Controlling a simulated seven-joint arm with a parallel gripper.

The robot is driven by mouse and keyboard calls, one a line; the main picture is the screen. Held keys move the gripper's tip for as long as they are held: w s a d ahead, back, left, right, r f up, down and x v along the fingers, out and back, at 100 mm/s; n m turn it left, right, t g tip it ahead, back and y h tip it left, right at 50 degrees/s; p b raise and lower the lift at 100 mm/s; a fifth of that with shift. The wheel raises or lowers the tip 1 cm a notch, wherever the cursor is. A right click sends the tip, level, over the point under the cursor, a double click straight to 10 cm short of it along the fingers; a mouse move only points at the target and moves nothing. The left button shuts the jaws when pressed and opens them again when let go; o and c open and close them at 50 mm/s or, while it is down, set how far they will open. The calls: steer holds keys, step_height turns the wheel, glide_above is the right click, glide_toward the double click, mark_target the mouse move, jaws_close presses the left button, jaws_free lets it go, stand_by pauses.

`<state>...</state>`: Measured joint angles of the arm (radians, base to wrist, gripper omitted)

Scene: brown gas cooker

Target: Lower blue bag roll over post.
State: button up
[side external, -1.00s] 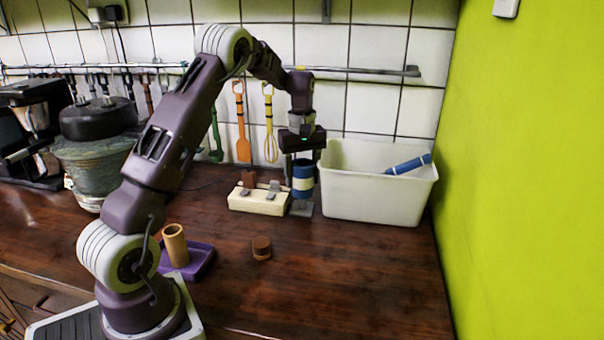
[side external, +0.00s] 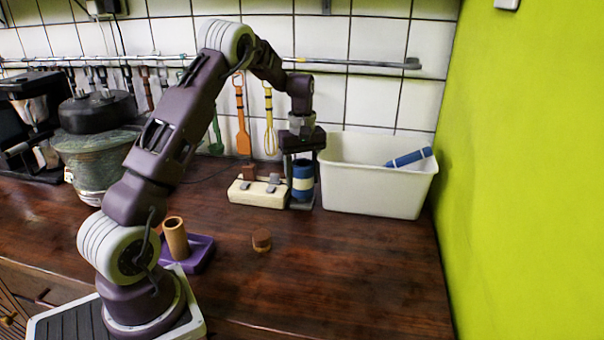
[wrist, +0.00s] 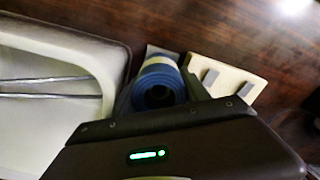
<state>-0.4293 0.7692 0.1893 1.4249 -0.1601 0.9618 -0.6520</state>
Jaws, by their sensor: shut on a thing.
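The blue bag roll (side external: 302,188) is upright, with a pale band around its middle. My gripper (side external: 302,186) points down and is shut on its sides. The roll's lower end is close to a grey base plate (side external: 316,206); I cannot tell whether they touch. In the wrist view the roll (wrist: 166,74) shows its dark hollow core end-on between my fingers. The post is not visible; the roll and fingers hide the space over the plate.
A white bin (side external: 375,200) holding a blue cylinder (side external: 408,159) stands close on the right. A cream block (side external: 257,199) with grey tabs is close on the left. A purple tray (side external: 200,256) and brown piece (side external: 261,240) are nearer. The front right counter is clear.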

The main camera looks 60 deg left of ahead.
steer(key=shift+f, duration=0.6)
steer(key=o, duration=1.4)
step_height(320, 180, up, 7)
steer(key=shift+r, duration=0.1)
steer(key=shift+c, duration=0.4)
